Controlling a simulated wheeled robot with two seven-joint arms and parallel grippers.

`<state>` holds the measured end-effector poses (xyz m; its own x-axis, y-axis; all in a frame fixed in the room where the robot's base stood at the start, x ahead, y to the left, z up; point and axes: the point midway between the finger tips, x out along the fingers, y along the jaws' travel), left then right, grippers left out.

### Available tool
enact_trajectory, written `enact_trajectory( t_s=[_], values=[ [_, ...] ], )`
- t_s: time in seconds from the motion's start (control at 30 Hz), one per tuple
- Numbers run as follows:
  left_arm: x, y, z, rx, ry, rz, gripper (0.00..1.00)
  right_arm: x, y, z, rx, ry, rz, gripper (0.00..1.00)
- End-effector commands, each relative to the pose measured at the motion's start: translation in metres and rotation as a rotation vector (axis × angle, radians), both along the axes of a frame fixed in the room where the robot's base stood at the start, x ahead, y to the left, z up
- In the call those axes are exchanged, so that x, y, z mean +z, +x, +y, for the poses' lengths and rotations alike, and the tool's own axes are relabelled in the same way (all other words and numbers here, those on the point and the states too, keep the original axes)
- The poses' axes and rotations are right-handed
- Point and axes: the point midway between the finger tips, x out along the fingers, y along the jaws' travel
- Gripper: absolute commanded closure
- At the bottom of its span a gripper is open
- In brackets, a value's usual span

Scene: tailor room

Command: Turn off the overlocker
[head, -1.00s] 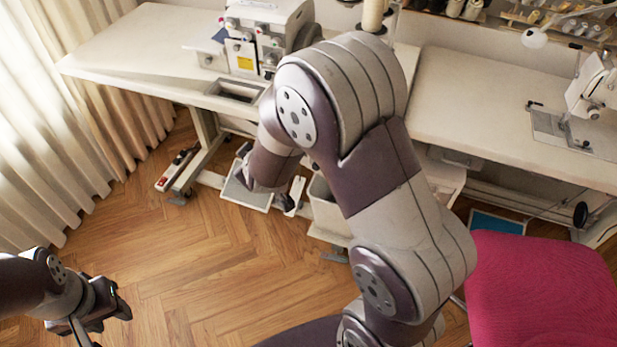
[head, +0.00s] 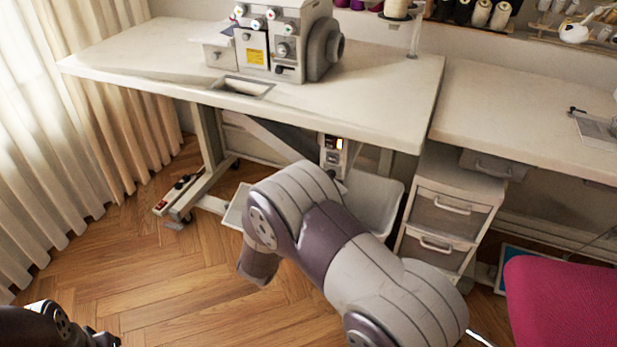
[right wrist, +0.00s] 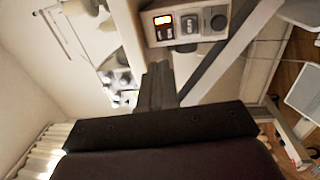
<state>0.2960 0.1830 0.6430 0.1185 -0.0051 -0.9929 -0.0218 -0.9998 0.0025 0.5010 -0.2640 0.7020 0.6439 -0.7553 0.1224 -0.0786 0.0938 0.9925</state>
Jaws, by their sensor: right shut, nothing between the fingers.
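The white overlocker (head: 268,42) stands on the left table, with coloured dials and a yellow label on its front. A control box (head: 333,157) hangs under that table's front edge. In the right wrist view the control box (right wrist: 187,22) shows a lit orange window, small dark switches and a round black knob. My right gripper (right wrist: 158,72) is shut and empty, its fingertips close to the box's lower edge in that view; I cannot tell whether they touch. In the head view my right arm hides it. My left gripper (head: 102,338) is at the bottom left, mostly cut off.
The table (head: 380,110) is above the box. A white bin (head: 375,200) and a drawer unit (head: 450,215) stand beneath and to the right. A pink chair (head: 560,300) is at lower right. A floor pedal bar (head: 178,190) lies left.

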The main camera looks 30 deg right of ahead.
Motion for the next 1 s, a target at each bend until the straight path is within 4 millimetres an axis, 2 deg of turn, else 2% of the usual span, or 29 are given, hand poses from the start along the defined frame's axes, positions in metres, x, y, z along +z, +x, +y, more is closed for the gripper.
enact_trajectory(
  t_s=[0.03,0.3,0.5,0.7,1.0],
  values=[
    [-0.008,0.000,0.000,0.000,0.000,0.000,0.57,-0.003,0.006,-0.009,-0.006,0.001,-0.004,1.00],
    [-0.028,0.000,0.000,0.000,0.000,0.001,0.57,0.004,0.045,-0.054,-0.004,0.001,-0.004,1.00],
    [-0.042,0.000,0.000,0.000,0.000,0.001,0.57,0.009,0.066,-0.077,-0.001,0.001,-0.003,1.00],
    [-0.045,0.000,0.000,0.000,0.000,0.001,0.57,0.013,0.074,-0.087,0.001,0.000,-0.001,1.00],
    [-0.044,0.000,0.000,0.000,0.000,0.001,0.57,0.014,0.075,-0.087,0.001,0.001,-0.001,1.00]
  ],
)
